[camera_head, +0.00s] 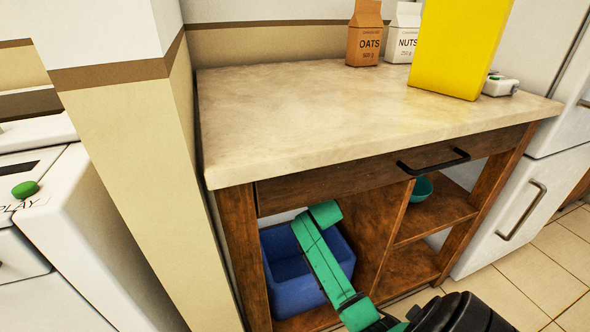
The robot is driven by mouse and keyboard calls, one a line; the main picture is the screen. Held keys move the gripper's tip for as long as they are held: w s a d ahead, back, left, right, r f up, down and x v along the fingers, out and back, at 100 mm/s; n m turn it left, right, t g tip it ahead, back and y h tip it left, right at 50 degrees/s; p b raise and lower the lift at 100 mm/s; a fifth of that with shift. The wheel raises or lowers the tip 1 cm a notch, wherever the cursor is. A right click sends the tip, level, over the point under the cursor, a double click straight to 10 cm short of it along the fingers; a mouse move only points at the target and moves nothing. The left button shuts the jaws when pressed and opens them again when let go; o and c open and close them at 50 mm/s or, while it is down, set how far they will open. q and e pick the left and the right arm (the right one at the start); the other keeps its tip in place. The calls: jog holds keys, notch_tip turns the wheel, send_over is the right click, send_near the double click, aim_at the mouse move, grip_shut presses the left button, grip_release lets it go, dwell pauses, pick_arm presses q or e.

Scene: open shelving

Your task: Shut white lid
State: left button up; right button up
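No part can be clearly made out as a white lid. A white appliance (95,215) at the left edge has a green knob (25,189) and the letters "PLAY". Its upper part is cut off by the frame, so I cannot tell whether anything on it is open. A small white object (500,86) with a green spot lies at the right end of the counter, behind a yellow box. A green and black arm of mine enters from the bottom right and reaches in front of the lower shelf. No gripper fingers are recognisable on it. No arm enters from the left.
A stone-topped wooden counter (300,110) holds an oats carton (366,35), a nuts carton (403,32) and a yellow box (458,45). Below are a blue bin (296,295) and a teal bowl (421,189). A wall corner (130,150) separates the appliance from the counter. A white fridge (510,220) stands right.

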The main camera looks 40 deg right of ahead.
grip_shut()
dwell(1.4)
